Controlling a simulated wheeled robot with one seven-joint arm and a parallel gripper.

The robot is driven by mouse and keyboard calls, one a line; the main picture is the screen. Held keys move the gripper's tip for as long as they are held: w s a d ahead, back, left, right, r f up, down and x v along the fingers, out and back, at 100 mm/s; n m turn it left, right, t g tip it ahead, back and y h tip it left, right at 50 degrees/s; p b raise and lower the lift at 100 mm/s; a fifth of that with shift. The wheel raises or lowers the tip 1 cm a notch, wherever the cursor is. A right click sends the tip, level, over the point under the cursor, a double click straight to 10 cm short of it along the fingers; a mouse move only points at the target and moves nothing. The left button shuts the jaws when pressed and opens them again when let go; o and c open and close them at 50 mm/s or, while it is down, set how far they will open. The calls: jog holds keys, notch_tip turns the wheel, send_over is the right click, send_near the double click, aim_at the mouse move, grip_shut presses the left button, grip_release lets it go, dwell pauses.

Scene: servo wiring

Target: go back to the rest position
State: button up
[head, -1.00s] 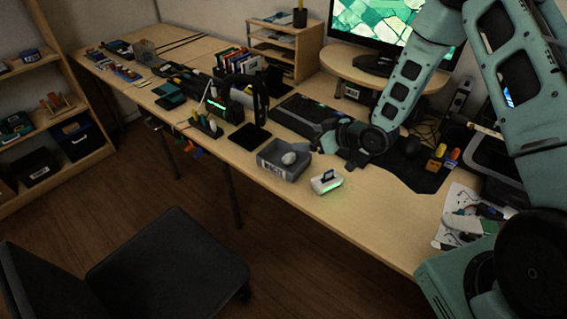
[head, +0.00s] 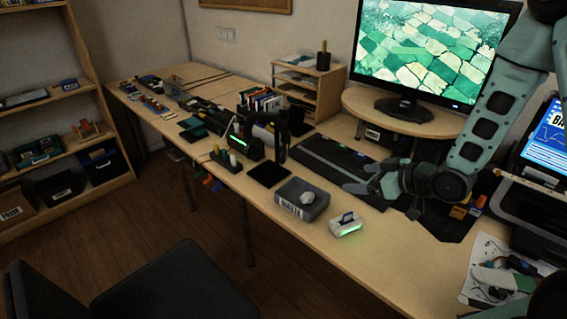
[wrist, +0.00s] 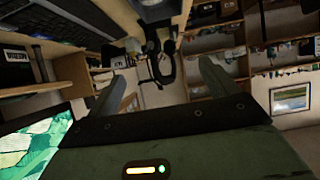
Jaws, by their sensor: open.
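My gripper (head: 357,177) is in the air above the desk, in front of the monitor stand in the head view. Its two fingers are apart and nothing is between them. My teal arm comes down from the upper right of the head view.
Below and left of the gripper, a grey bin (head: 302,199) holding a pale round object and a small white device (head: 347,224) with a green glow stand on the desk. A keyboard (head: 335,163), monitor (head: 433,50) and black chair (head: 175,287) are nearby.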

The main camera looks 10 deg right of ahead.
jog(key=shift+a, duration=0.1)
jog(key=s+a+r+g+h, duration=0.3)
jog(key=a, duration=0.4)
jog(key=s+a+r+g+h, duration=0.1)
jog(key=s+a+r+g, duration=0.1)
jog(key=s, duration=0.6)
jog(key=s+a+r+g+h, duration=0.1)
jog(key=s+a+r, duration=0.3)
jog(key=s, duration=0.5)
jog(key=s+a+r+g+h, duration=0.1)
jog(key=s+a+r+g, duration=0.1)
jog(key=s, duration=0.6)
jog(key=shift+s+a+r+g+h, duration=0.35)
jog(key=shift+a+g, duration=0.25)
jog(key=shift+g, duration=0.3)
jog(key=shift+n, duration=0.3)
